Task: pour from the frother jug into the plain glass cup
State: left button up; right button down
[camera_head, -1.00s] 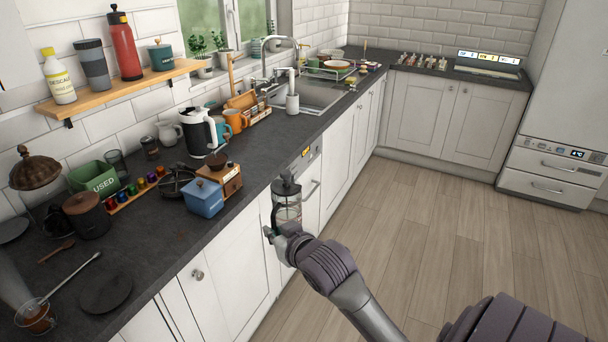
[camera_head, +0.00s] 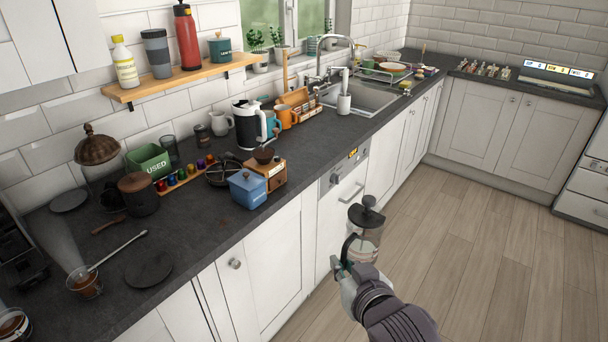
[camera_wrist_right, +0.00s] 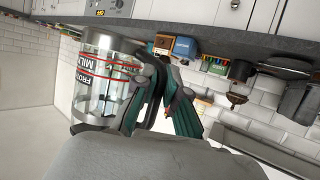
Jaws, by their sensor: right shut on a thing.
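The frother jug (camera_head: 366,240) is a clear glass vessel with a dark lid and knob, roughly upright in front of the cabinets, beyond the worktop edge. My right gripper (camera_head: 346,270) is shut on its handle. In the right wrist view the jug (camera_wrist_right: 105,80) shows red bands and lettering, and the gripper fingers (camera_wrist_right: 165,100) close around its dark handle. A small glass cup (camera_head: 86,284) with brown contents and a long spoon stands at the worktop's left. Another glass (camera_head: 14,325) with dark contents is cut off at lower left. I cannot tell which is the plain glass cup. My left gripper is not in view.
A dark round mat (camera_head: 148,268) lies on the worktop near the glass cup. A blue box (camera_head: 248,190) and a wooden grinder (camera_head: 268,172) stand near the front edge. A black-and-white kettle (camera_head: 249,125) is behind. Free worktop (camera_head: 195,235) lies between the mat and the blue box.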

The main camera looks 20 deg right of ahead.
aim_at(92, 287)
jog(key=l+u, duration=0.1)
jog(key=u, duration=0.35)
jog(key=l+u, duration=0.1)
jog(key=u, duration=0.35)
jog(key=i+l+u, duration=0.1)
jog(key=u, duration=0.35)
jog(key=l+u, duration=0.1)
jog(key=u, duration=0.4)
jog(key=l+u, duration=0.1)
jog(key=u, duration=0.35)
